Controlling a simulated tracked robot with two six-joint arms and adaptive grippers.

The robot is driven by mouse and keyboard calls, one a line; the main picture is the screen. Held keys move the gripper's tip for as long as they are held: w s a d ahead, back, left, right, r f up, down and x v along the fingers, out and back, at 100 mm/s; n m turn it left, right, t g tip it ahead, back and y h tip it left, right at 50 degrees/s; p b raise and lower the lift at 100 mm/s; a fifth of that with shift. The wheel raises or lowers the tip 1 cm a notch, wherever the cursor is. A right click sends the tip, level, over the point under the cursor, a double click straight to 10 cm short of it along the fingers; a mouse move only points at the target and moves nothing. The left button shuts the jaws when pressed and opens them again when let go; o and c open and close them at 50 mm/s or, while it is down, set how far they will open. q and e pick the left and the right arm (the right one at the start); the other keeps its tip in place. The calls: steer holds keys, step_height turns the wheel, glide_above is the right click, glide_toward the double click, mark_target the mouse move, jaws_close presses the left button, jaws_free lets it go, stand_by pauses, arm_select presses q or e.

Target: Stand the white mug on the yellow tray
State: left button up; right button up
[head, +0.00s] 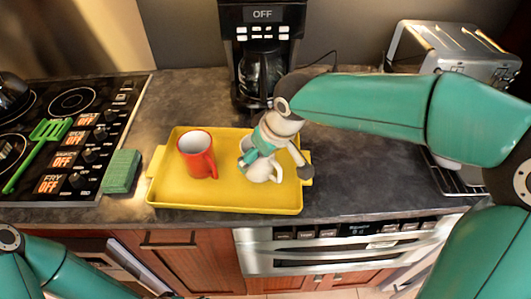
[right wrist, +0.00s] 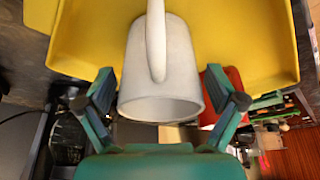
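The white mug (head: 262,174) is at the right part of the yellow tray (head: 225,203), with its handle toward the front. It looks upright on the tray, partly hidden by my right gripper (head: 275,160). In the right wrist view the mug (right wrist: 182,62) lies between the two fingers of my right gripper (right wrist: 158,88). The fingers are spread to either side of it, with a small gap showing at the left finger. My left arm shows at the lower left of the head view, but its gripper is out of the picture.
A red mug (head: 196,158) stands on the tray's left half. A green sponge (head: 122,171) lies left of the tray, beside the stove (head: 70,128) with a green spatula (head: 45,135). A coffee maker (head: 262,45) stands behind the tray, and a toaster (head: 452,50) at the back right.

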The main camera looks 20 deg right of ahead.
steer(key=v, duration=1.2)
steer(key=shift+r, duration=0.15)
steer(key=shift+w, duration=0.1)
stand_by(0.3)
